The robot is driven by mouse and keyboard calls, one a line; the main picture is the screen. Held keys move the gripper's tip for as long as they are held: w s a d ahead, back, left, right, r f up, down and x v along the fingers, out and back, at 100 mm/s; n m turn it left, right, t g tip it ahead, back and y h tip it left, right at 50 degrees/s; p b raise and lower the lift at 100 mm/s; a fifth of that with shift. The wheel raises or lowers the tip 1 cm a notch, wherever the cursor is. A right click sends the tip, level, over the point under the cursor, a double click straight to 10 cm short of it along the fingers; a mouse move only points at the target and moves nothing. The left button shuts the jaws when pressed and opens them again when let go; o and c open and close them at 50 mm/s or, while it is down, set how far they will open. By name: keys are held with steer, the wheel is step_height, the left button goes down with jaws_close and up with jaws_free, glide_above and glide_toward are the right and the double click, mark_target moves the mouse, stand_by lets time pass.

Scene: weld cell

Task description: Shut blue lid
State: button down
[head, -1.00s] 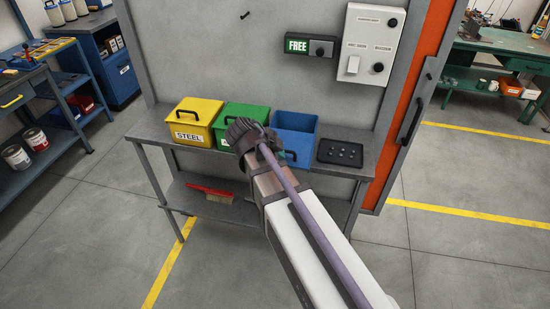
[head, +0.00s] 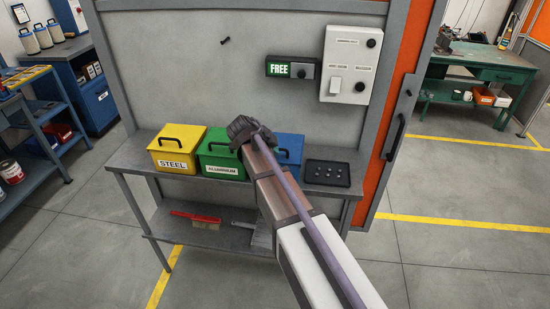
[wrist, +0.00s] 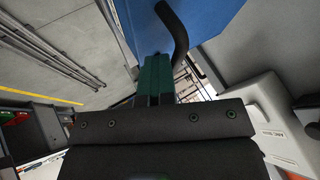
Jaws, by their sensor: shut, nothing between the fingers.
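The blue box (head: 290,145) stands on the bench to the right of the green box, partly hidden behind my arm in the head view. How far its lid is open cannot be told there. In the wrist view a blue panel (wrist: 195,20) with a curved black handle (wrist: 178,38) lies just ahead of my gripper (wrist: 154,70). The teal fingers are shut and empty, close beside the handle; whether they touch it cannot be told. In the head view my arm hides the fingertips.
The yellow STEEL box (head: 177,150) and green ALUMINIUM box (head: 219,155) stand to the left, with lids down. A black tray (head: 327,173) with small parts lies to the right. A red brush (head: 195,216) lies on the lower shelf. A grey wall panel rises behind the bench.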

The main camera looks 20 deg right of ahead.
steer(key=shift+w, duration=0.2)
steer(key=s+a+r+p, duration=0.6)
steer(key=a+p, duration=0.1)
steer(key=shift+s+a+r, duration=0.25)
steer(key=shift+s+r, duration=0.1)
steer(key=shift+r, duration=0.05)
